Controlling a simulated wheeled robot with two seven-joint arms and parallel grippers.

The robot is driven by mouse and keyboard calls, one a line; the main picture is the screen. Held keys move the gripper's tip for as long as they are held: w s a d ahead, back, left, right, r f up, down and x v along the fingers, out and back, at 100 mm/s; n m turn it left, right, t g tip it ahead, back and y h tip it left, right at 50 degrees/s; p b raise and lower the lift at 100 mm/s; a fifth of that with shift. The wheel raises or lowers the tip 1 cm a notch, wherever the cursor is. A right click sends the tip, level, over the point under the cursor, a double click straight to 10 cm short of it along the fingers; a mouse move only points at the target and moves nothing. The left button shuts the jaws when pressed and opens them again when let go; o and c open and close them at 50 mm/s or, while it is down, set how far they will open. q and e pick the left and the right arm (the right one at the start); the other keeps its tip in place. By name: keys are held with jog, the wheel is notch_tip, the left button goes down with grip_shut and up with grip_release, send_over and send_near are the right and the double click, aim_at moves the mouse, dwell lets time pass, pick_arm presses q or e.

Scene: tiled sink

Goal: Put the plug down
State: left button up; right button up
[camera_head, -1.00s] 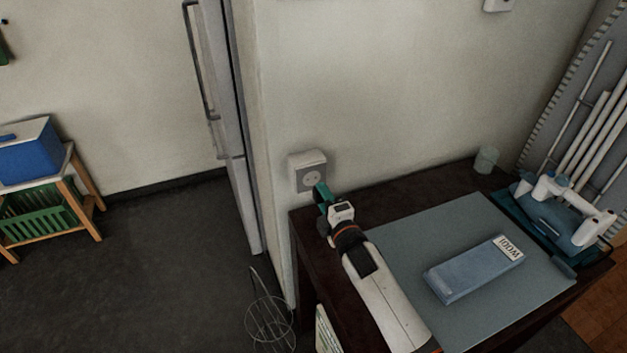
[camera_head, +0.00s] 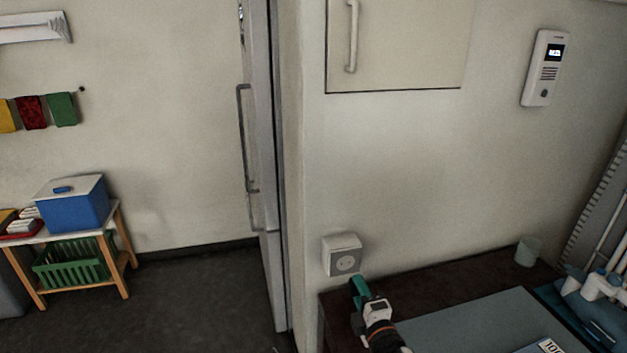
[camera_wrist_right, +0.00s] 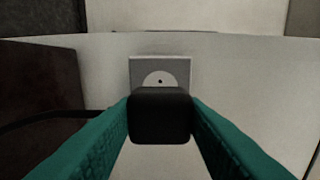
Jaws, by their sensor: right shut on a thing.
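The black plug (camera_wrist_right: 160,114) is between the teal fingers of my right gripper (camera_wrist_right: 161,125) in the right wrist view. The gripper is shut on it. Beyond the plug is a wall socket (camera_wrist_right: 160,66), whose round face is partly covered by the plug. I cannot tell whether the plug touches the socket. In the head view the socket (camera_head: 345,262) is on the wall above the dark table, and my right gripper (camera_head: 359,287) is just below it. The plug cannot be made out there. My left gripper is not in view.
A dark table (camera_head: 440,280) carries a grey-blue mat (camera_head: 470,325), a cup (camera_head: 528,251) and a blue-white appliance (camera_head: 600,300). A dark cable (camera_wrist_right: 45,115) runs left from the plug area. The wall corner and a tall fridge-like unit (camera_head: 262,180) stand left of the socket.

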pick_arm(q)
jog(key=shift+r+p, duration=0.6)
pick_arm(e)
jog(key=s+d+r+h, duration=0.1)
jog(key=s+r, duration=0.1)
jog(key=s, duration=0.6)
jog(key=s+d+r+m+h, duration=0.1)
jog(key=s+d+r, duration=0.1)
jog(key=s, duration=0.6)
jog(key=s+d+r+m+h, duration=0.1)
jog(key=s+r, duration=0.2)
jog(key=s, duration=0.5)
jog(key=shift+d, duration=0.35)
